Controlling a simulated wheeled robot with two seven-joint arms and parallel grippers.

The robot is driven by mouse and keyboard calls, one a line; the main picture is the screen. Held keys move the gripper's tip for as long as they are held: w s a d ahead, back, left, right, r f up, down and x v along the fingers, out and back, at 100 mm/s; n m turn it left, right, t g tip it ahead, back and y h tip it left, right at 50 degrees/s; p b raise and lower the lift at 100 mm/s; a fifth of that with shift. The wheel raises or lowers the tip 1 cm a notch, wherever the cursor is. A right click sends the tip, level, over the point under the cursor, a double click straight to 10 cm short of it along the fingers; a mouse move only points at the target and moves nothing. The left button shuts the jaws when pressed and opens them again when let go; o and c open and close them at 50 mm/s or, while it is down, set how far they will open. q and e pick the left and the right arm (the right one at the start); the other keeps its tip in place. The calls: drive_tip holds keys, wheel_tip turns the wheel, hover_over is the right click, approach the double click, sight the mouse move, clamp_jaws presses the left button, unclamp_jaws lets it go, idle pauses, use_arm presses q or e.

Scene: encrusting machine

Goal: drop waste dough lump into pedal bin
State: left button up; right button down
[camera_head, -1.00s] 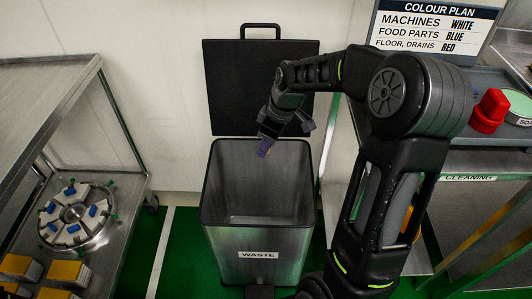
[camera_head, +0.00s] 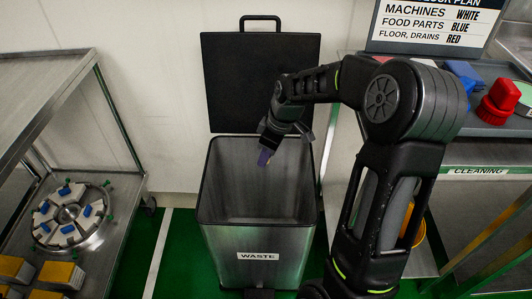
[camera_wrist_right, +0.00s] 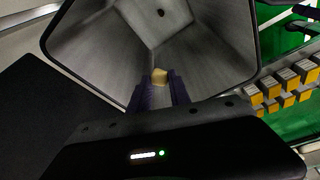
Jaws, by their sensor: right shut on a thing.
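The waste dough lump (camera_wrist_right: 159,76) is a small pale yellow piece between the purple fingertips of my right gripper (camera_wrist_right: 160,88) in the right wrist view. My right gripper is shut on it. The lump is hardly visible there. The pedal bin (camera_head: 257,270) is a square grey metal bin labelled WASTE, with its black lid (camera_head: 261,85) standing open against the wall. The open bin (camera_wrist_right: 110,40) also shows in the wrist view below the lump. My left gripper is out of view.
A metal rack (camera_head: 125,200) stands left of the bin, holding a round part (camera_head: 70,217) and yellow-topped blocks (camera_head: 60,274). A shelf labelled CLEANING (camera_head: 478,171) stands at the right with a red item (camera_head: 497,102). Green floor lies around the bin.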

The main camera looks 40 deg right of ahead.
drive_tip(key=shift+f, duration=0.1)
drive_tip(key=c, duration=1.1)
unclamp_jaws()
drive_tip(key=p+v, duration=0.1)
drive_tip(key=v, duration=0.7)
drive_tip(key=shift+p, duration=0.35)
